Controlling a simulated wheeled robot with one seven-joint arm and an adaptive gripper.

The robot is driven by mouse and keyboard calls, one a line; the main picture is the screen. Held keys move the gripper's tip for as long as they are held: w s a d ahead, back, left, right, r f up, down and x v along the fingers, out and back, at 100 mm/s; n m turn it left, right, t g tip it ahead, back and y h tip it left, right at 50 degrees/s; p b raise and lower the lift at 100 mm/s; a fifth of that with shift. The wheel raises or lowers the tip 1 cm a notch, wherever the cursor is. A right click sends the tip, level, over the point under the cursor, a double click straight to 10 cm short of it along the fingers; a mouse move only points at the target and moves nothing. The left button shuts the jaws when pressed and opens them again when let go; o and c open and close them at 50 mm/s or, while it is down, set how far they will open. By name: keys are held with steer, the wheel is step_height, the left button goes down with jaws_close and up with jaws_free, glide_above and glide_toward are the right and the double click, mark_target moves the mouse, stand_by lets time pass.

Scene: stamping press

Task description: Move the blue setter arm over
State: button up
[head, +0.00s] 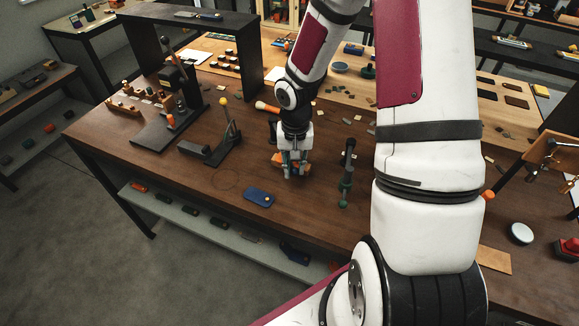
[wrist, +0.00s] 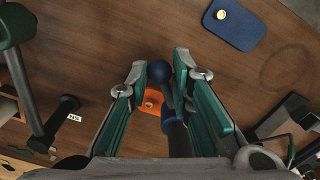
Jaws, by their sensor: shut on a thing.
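The blue setter arm shows in the wrist view as a dark blue shaft (wrist: 176,132) with a round blue knob (wrist: 159,71) at its end. The knob sits between the green fingertips of my gripper (wrist: 161,78), which is shut on the setter arm. An orange part (wrist: 152,101) lies below the fingers. In the head view my gripper (head: 291,167) points down low over the middle of the brown bench, and orange (head: 277,158) shows beside it. My gripper hides most of the setter arm there.
A blue plate with a yellow dot (head: 258,198) lies in front on the bench (head: 310,220). A black press stand (head: 160,125) is farther left.

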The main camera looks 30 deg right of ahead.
steer(key=shift+d, duration=0.2)
steer(key=shift+o, duration=0.6)
steer(key=shift+s+d+p, duration=0.2)
steer(key=shift+d+p, duration=0.2)
steer(key=shift+d, duration=2.45)
steer(key=shift+o, duration=0.2)
steer(key=shift+d, duration=0.1)
steer(key=o, duration=1)
steer(key=shift+c, duration=0.2)
steer(key=shift+r, duration=0.1)
